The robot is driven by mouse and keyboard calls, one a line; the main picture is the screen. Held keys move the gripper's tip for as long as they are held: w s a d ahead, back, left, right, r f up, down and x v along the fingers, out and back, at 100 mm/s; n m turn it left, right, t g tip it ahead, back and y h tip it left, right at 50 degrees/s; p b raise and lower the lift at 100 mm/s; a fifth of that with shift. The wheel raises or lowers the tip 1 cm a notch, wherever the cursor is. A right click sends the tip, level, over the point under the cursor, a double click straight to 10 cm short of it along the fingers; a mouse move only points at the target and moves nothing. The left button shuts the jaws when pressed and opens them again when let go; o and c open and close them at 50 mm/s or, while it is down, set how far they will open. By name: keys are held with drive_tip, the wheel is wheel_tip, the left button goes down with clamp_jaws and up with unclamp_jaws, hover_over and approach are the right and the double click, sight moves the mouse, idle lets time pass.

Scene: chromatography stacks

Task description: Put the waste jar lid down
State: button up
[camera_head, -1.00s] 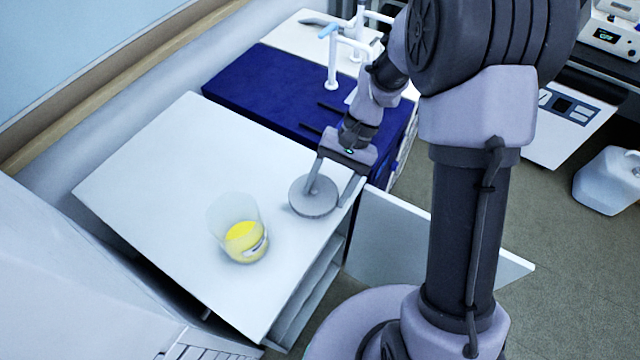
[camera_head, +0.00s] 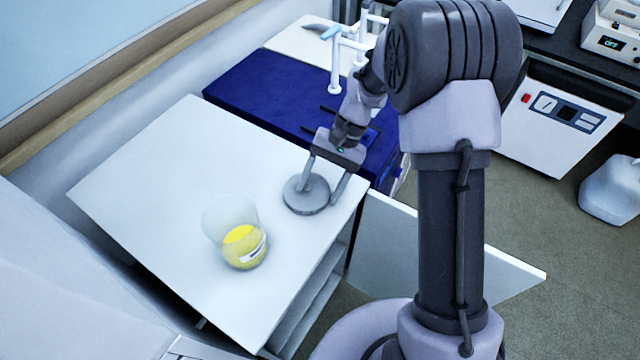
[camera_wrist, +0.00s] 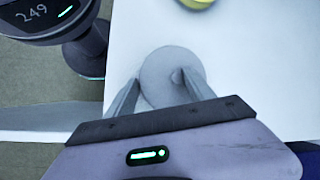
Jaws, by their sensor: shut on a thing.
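The waste jar lid (camera_head: 298,203) is a flat grey disc near the right edge of the white bench top. It also shows in the wrist view (camera_wrist: 157,66). My gripper (camera_head: 321,192) is shut on the lid, with its two fingers wide apart across it; they also show in the wrist view (camera_wrist: 157,82). The lid lies level at or just above the bench surface; I cannot tell if it touches. The open clear jar (camera_head: 243,247) with yellow contents stands left of and nearer than the lid. Its yellow shows at the top of the wrist view (camera_wrist: 197,3).
The white bench top (camera_head: 150,190) is clear around the jar and lid. A dark blue surface (camera_head: 250,105) with white stands (camera_head: 334,75) lies beyond it. An open cabinet door panel (camera_head: 430,250) projects at the bench's right side.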

drive_tip(key=o, duration=1.6)
drive_tip(key=shift+f, duration=0.15)
drive_tip(key=shift+c, duration=0.2)
drive_tip(key=shift+o, duration=0.2)
drive_tip(key=shift+s, duration=0.1)
drive_tip(key=shift+f, duration=0.1)
drive_tip(key=shift+r, duration=0.3)
drive_tip(key=w+d+r+t+p, duration=0.1)
drive_tip(key=d+r+p, duration=0.2)
drive_tip(key=r, duration=0.6)
drive_tip(key=w+d+r+t+p, duration=0.1)
drive_tip(key=d+r+p, duration=0.15)
drive_tip(key=r, duration=0.65)
drive_tip(key=s+r+t+h, duration=0.1)
drive_tip(key=s+r+t, duration=0.3)
drive_tip(key=s, duration=0.5)
drive_tip(key=s+r+t+h, duration=0.2)
drive_tip(key=s+r, duration=0.3)
drive_tip(key=s, duration=0.5)
drive_tip(key=shift+s+m+t, duration=0.25)
drive_tip(key=shift+m+t, duration=0.15)
drive_tip(key=shift+t, duration=0.5)
